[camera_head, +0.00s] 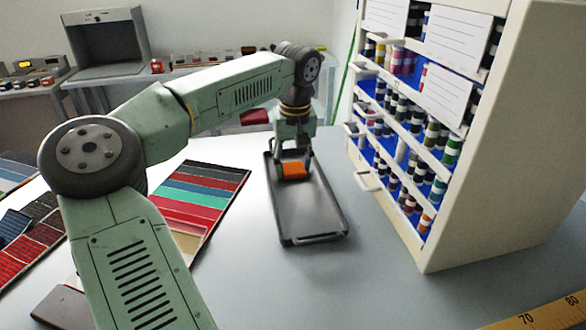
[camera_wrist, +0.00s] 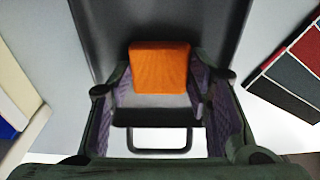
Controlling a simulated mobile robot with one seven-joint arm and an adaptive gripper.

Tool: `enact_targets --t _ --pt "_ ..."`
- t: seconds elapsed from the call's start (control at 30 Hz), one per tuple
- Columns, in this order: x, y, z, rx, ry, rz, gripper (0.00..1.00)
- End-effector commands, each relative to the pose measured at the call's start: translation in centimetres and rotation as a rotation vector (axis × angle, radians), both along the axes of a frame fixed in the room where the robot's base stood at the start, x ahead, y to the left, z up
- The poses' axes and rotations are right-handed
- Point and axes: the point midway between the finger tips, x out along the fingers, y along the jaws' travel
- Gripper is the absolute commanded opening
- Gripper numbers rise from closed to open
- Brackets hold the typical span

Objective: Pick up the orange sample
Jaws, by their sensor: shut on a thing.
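The orange sample (camera_head: 294,169) is a small orange block at the far part of a long dark grey tray (camera_head: 312,215). In the wrist view the orange sample (camera_wrist: 160,68) sits between the two fingers of my gripper (camera_wrist: 160,100). In the head view my gripper (camera_head: 292,165) reaches down over the tray with its fingers at the block's sides. It is shut on the sample. I cannot tell whether the block still touches the tray floor.
A white cabinet (camera_head: 480,150) with open shelves of coloured spools stands close on the right. Colour swatch cards (camera_head: 200,200) lie left of the tray. A wooden ruler (camera_head: 540,315) lies at the lower right. The counter in front of the tray is clear.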

Motion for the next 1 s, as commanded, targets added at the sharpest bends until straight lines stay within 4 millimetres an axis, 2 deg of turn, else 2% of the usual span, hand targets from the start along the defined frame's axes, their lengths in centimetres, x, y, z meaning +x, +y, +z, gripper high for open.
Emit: enact_targets --t 0.27,0.53,0.77,1.0 --pt "0.0 0.0 0.6 0.000 -0.001 0.000 0.31" --pt "0.1 0.0 3.5 -0.001 -0.003 0.001 0.31" --pt "-4.7 0.2 3.5 0.001 -0.001 -0.001 0.31" --pt "-10.9 0.2 4.0 0.003 0.000 -0.001 0.31"
